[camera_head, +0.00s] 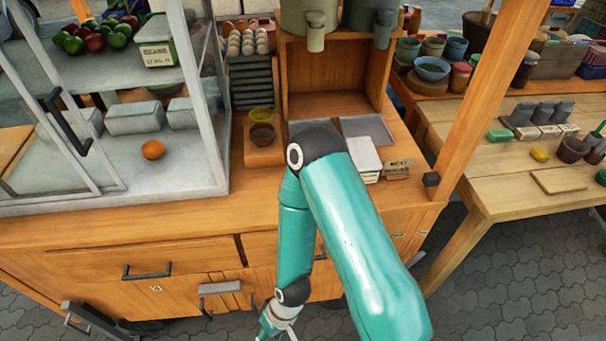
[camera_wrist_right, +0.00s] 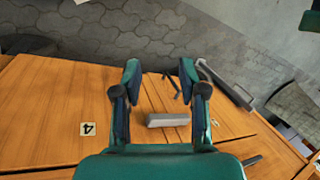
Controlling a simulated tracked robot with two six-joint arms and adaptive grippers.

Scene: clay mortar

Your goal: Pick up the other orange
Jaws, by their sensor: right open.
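One orange (camera_head: 153,149) rests on the pale floor of the glass-sided case (camera_head: 205,170), at the left in the head view. No second orange shows in either view. My right gripper (camera_wrist_right: 160,80) is open and empty in the right wrist view, in front of the wooden cabinet front. In the head view it is low at the bottom edge, mostly cut off, well below and right of the orange. The orange is not in the right wrist view. My left gripper is not in view.
A grey handle (camera_wrist_right: 168,120) on the cabinet front shows between my right fingers. Grey boxes (camera_head: 133,117) stand behind the orange. Case posts and glass enclose it. A side table (camera_head: 500,180) stands at right.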

